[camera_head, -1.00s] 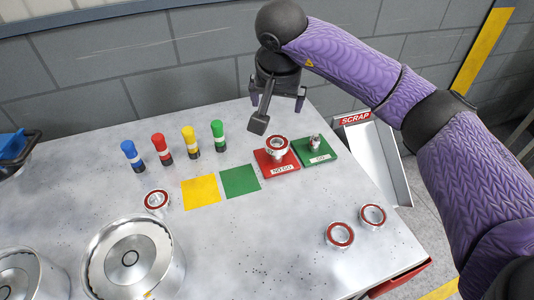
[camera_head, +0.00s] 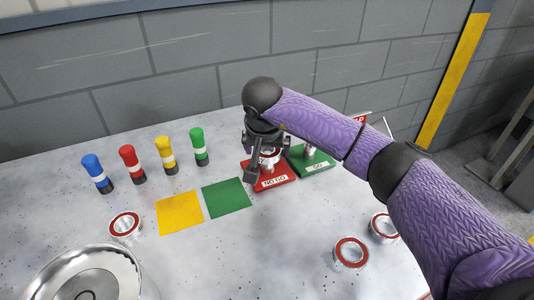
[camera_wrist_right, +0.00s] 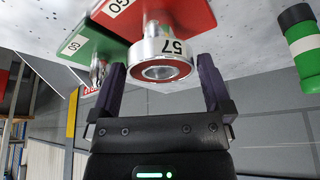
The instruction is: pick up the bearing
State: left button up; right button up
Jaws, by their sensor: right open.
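A bearing (camera_head: 268,155), a metal ring with a red face, is on the red NO GO block (camera_head: 275,181), partly hidden by my right gripper in the head view. My right gripper (camera_head: 260,163) is open above that block. In the right wrist view the bearing (camera_wrist_right: 162,50), marked 57, shows between the two fingertips of the right gripper (camera_wrist_right: 160,72), with a visible gap on each side. The green GO block (camera_wrist_right: 88,45) is beside the red block and carries a small metal piece (camera_head: 309,151). My left gripper is not in view.
Other red-faced bearings lie at left (camera_head: 125,224) and at right front (camera_head: 351,252) and (camera_head: 383,226). Blue, red, yellow and green cylinders stand behind a yellow square (camera_head: 180,212) and a green square (camera_head: 226,197). A round metal container (camera_head: 130,268) is at front left.

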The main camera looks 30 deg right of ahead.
grip_shut()
jog(key=shift+r, duration=0.15)
